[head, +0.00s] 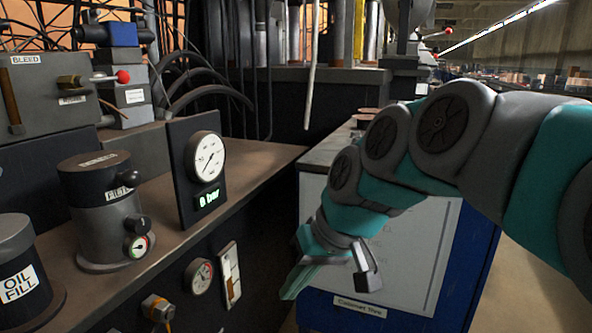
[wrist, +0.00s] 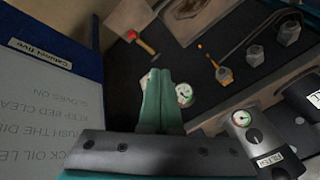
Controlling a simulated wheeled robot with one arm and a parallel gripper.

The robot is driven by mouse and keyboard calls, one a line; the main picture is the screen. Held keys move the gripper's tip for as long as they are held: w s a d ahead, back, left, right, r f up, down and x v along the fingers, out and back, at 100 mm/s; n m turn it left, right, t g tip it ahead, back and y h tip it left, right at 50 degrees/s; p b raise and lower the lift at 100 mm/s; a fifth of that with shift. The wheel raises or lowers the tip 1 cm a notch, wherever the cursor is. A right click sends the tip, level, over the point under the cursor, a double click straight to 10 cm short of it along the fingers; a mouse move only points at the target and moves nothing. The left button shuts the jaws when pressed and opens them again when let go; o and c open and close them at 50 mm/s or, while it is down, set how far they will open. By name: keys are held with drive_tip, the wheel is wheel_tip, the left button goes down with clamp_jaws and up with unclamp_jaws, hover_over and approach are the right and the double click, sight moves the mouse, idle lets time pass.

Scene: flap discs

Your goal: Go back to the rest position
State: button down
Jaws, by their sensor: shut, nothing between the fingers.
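My gripper (head: 292,287) hangs at the lower middle of the head view, at the end of my teal and grey arm, which reaches in from the right. In the wrist view its two teal fingers (wrist: 162,82) lie together with nothing between them. In the head view the gripper is in front of the left edge of a blue cabinet (head: 322,312) with a white notice panel (head: 412,255). I cannot tell if it touches anything. My arm hides part of the cabinet and its top.
A machine bench (head: 262,160) on the left carries a round gauge (head: 208,157) with a green "0 bar" display, a filter housing (head: 101,215) and an oil fill cap (head: 20,265). A red-handled part (wrist: 142,42) shows in the wrist view.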

drive_tip(key=s+d+f+m+g+h, duration=0.2)
drive_tip(key=s+d+f, duration=0.5)
drive_tip(key=s, duration=0.3)
drive_tip(key=s+d+f+m+g+h, duration=0.1)
drive_tip(key=s+d+f+m+h, duration=0.1)
drive_tip(key=s+d+f, duration=0.6)
drive_tip(key=shift+s+d+f+g+h+p, duration=0.25)
drive_tip(key=shift+s+f+g+h+p, duration=0.25)
drive_tip(key=shift+s, duration=0.65)
drive_tip(key=shift+a, duration=0.15)
